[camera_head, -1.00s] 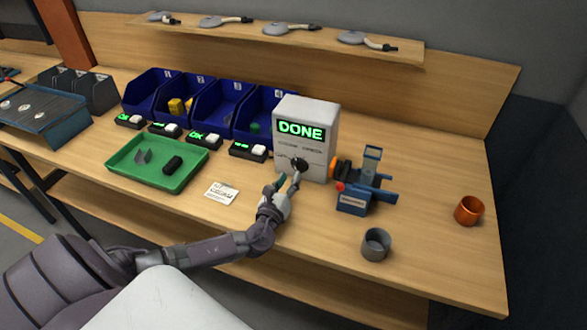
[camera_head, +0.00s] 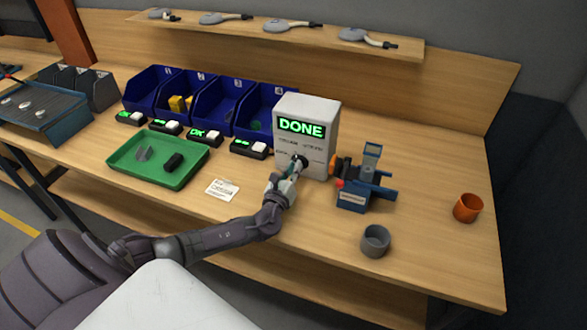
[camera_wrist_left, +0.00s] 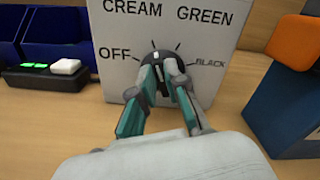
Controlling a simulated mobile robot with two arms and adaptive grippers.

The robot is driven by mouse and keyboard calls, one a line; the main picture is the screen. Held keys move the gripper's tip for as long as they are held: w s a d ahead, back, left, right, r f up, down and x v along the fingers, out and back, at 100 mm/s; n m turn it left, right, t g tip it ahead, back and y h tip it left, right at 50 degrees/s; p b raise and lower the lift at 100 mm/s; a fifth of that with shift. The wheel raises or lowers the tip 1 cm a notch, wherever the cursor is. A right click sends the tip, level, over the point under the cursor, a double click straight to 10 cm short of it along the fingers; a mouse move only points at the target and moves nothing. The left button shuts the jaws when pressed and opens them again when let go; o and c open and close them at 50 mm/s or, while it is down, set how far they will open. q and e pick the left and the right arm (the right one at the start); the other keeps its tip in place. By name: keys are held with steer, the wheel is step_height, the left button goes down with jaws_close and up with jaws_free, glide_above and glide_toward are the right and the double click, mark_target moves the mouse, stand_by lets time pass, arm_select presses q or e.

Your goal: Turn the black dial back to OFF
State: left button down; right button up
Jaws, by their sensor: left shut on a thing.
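The black dial (camera_head: 302,160) is on the front of a light grey box (camera_head: 323,105) whose screen reads DONE in green. In the left wrist view the dial (camera_wrist_left: 172,63) sits among the printed labels OFF on its left, CREAM and GREEN above, and BLACK on its right. My left gripper (camera_wrist_left: 162,84) is shut on the dial, one finger on each side. In the head view my left gripper (camera_head: 296,168) reaches the box front from below. The fingers hide part of the dial, and its exact setting is hard to read. My right gripper is not in view.
A blue device with an orange part (camera_head: 357,190) stands just right of the box. A grey cup (camera_head: 375,241) and an orange cup (camera_head: 468,208) stand farther right. A green tray (camera_head: 122,163), a white card (camera_head: 222,190) and blue bins (camera_head: 210,118) lie to the left.

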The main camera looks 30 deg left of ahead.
arm_select(q)
steer(key=shift+f+n+b, duration=0.25)
steer(key=shift+n+b, duration=0.35)
steer(key=shift+b, duration=0.45)
steer(key=n+b, duration=0.3)
steer(key=shift+a+f+b, duration=0.15)
steer(key=shift+b, duration=0.2)
steer(key=n+b, duration=0.2)
steer(key=n, duration=0.1)
steer(key=shift+a, duration=0.1)
steer(key=shift+n+b, duration=0.75)
steer(key=shift+n, duration=0.15)
steer(key=c, duration=1.2)
jaws_free()
